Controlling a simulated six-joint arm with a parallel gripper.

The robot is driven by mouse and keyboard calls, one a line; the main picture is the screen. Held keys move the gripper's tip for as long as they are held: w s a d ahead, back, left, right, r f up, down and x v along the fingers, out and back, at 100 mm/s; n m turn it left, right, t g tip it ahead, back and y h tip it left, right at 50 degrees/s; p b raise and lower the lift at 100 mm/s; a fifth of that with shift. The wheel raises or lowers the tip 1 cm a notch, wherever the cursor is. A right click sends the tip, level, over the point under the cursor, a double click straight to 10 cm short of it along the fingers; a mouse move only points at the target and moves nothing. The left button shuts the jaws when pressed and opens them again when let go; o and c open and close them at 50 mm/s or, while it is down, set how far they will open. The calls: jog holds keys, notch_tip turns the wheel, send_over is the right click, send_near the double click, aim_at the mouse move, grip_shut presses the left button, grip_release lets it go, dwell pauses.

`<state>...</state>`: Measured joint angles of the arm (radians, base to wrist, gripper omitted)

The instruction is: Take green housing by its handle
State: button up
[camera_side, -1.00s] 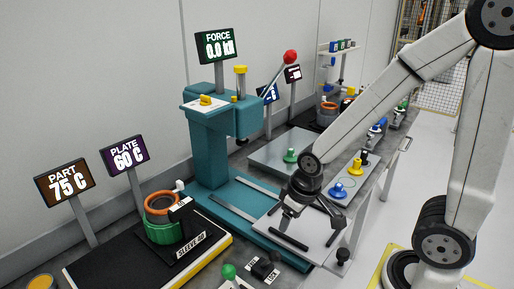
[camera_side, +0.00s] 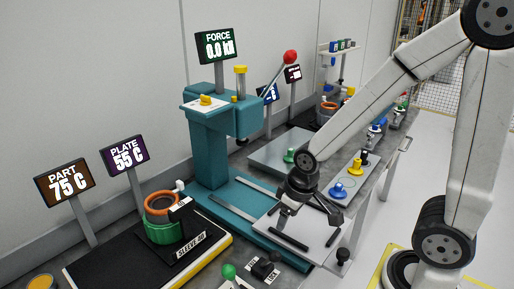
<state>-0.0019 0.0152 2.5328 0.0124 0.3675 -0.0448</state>
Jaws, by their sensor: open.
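The green housing (camera_side: 165,233) stands upright on the black hot plate at the lower left, with an orange-brown ring (camera_side: 162,203) at its top. A small white knob (camera_side: 180,186) stands at the back of its rim, and a dark tag (camera_side: 180,208) lies at its right; I cannot tell which part is the handle. My gripper (camera_side: 290,215) is open and empty, low over the pale plate in front of the teal press, well to the right of the housing and apart from it. Its fingertips are small and partly hidden by the wrist.
The teal press (camera_side: 210,150) with a red-knobbed lever (camera_side: 290,57) stands between the hot plate (camera_side: 110,258) and the rear bench. Signs read PART 75 C (camera_side: 65,187) and PLATE 55 C (camera_side: 125,156). A green knob (camera_side: 229,271) stands at the front edge.

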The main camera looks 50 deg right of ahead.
jog(key=w+a+r+n+g+y, duration=0.1)
jog(key=w+a+r+n+y, duration=0.2)
jog(key=w+n, duration=0.7)
jog(key=n+g+y, duration=0.1)
jog(key=n, duration=0.5)
send_near(182, 204)
jog(key=x, duration=0.4)
jog(key=shift+s+d+f, duration=0.25)
jog(key=shift+d+f, duration=0.05)
jog(key=shift+f, duration=0.05)
jog(key=shift+w+a+r+n+g+y, duration=0.15)
jog(key=shift+w+a+n+g+y, duration=0.25)
jog(key=shift+n, duration=0.4)
jog(key=shift+x, duration=1.35)
jog(key=shift+w, duration=0.1)
jog(key=shift+d+x, duration=0.2)
jog(key=shift+x, duration=2.35)
